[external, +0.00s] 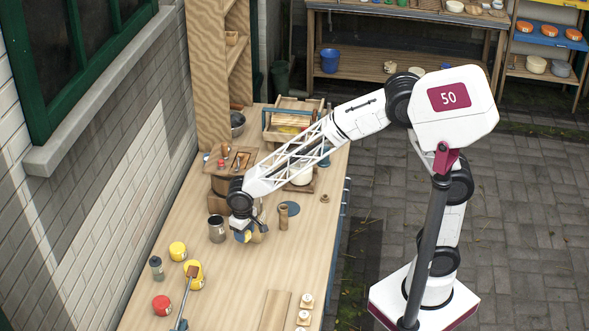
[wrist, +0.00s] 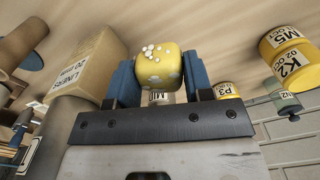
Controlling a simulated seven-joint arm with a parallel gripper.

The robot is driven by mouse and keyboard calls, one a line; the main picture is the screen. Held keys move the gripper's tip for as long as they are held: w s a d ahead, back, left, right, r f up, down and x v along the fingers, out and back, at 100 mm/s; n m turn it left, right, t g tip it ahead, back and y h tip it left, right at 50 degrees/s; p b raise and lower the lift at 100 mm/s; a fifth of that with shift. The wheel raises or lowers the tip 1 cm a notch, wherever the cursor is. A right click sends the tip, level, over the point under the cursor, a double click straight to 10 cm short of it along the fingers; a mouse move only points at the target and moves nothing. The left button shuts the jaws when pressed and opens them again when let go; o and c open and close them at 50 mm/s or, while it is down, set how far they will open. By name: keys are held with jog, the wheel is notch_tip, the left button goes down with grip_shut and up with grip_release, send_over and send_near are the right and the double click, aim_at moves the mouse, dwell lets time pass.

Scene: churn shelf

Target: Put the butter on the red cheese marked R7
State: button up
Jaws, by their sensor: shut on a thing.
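My gripper (external: 243,237) is low over the middle of the bench, beside a dark metal cup. In the wrist view, its blue fingers (wrist: 158,82) are shut on the butter (wrist: 158,66), a rounded yellow block with white flecks. Only a small yellow part of the butter (external: 241,236) shows in the external view. The red cheese (external: 162,305) sits at the near left of the bench, well apart from my gripper. Its marking cannot be read, and it is not seen in the wrist view.
A yellow cheese marked P3 (wrist: 225,90) and yellow cheeses marked K2 (wrist: 297,66) and M5 (wrist: 281,38) show in the wrist view. The dark cup (external: 217,230) and a wooden cylinder (external: 283,217) flank my gripper.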

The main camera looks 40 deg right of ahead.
jog(key=shift+a, duration=0.15)
jog(key=a+r, duration=0.1)
jog(key=a, duration=0.5)
jog(key=a+r+n, duration=0.1)
jog(key=a, duration=0.6)
jog(key=a+r+n, duration=0.1)
jog(key=a, duration=0.5)
jog(key=shift+a+r, duration=0.15)
jog(key=shift+r, duration=0.05)
jog(key=r+n, duration=0.2)
send_over(161, 302)
jog(key=shift+w+f, duration=0.1)
jog(key=shift+f, duration=2.5)
jog(key=shift+f, duration=0.1)
jog(key=shift+f, duration=2.4)
jog(key=shift+f, duration=0.1)
